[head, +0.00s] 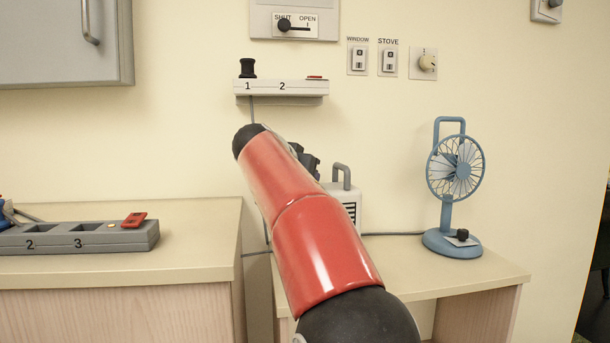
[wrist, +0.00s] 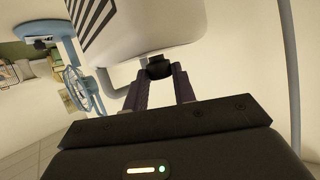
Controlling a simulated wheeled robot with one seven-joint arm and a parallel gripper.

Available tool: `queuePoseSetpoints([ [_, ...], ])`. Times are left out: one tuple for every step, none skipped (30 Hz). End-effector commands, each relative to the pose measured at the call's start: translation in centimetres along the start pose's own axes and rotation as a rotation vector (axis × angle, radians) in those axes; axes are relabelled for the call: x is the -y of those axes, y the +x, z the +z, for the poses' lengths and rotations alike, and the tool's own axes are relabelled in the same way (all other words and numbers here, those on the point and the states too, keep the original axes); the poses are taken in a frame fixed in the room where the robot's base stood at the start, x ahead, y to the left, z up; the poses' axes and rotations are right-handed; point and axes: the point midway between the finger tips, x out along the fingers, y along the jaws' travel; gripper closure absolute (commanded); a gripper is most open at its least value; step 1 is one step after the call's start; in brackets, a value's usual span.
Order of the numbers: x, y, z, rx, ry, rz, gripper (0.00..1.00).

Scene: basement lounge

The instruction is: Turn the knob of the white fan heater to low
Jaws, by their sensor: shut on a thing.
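The white fan heater (head: 347,192) stands on the right-hand desk, with its grey top handle and part of its dark-slatted side showing past my red arm. Its control side is hidden in the head view. In the wrist view the heater (wrist: 165,28) fills the top, and its black knob (wrist: 158,66) sits between the fingertips. My gripper (wrist: 160,76) is shut on the knob, one finger on each side. In the head view my gripper (head: 308,160) is mostly hidden behind my arm. The knob's setting marks cannot be seen.
A blue desk fan (head: 455,180) stands right of the heater on the desk (head: 420,272). A grey socket block (head: 75,238) lies on the left counter (head: 190,255). Wall switches (head: 373,60) are higher up.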

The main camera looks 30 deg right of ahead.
Motion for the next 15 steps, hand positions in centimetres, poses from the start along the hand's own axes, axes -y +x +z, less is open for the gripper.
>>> queuePoseSetpoints([
  [-0.02,-0.01,0.01,0.000,0.000,0.000,0.96],
  [-0.02,-0.01,0.01,0.000,0.000,0.000,0.96],
  [-0.03,-0.01,0.01,0.000,-0.001,-0.002,0.96],
  [-0.04,-0.01,0.01,0.000,-0.001,-0.004,0.96],
  [-0.05,-0.02,0.01,0.001,-0.002,-0.008,0.96],
  [-0.08,-0.02,0.01,0.001,-0.004,-0.014,0.96],
  [-0.11,-0.02,0.02,0.001,-0.007,-0.019,0.96],
  [-0.16,-0.03,0.02,0.001,-0.011,-0.026,0.96],
  [-0.19,-0.03,0.01,0.001,-0.015,-0.039,0.96],
  [-0.23,-0.03,0.01,0.002,-0.018,-0.049,0.96],
  [-0.29,-0.01,0.00,0.002,-0.024,-0.061,0.96],
  [-0.33,0.00,0.02,0.004,-0.031,-0.080,0.96],
  [-0.38,-0.01,-0.01,0.003,-0.039,-0.097,0.96],
  [-0.42,-0.04,-0.02,0.005,-0.045,-0.115,0.96],
  [-0.49,-0.01,-0.05,0.006,-0.055,-0.140,0.96],
])
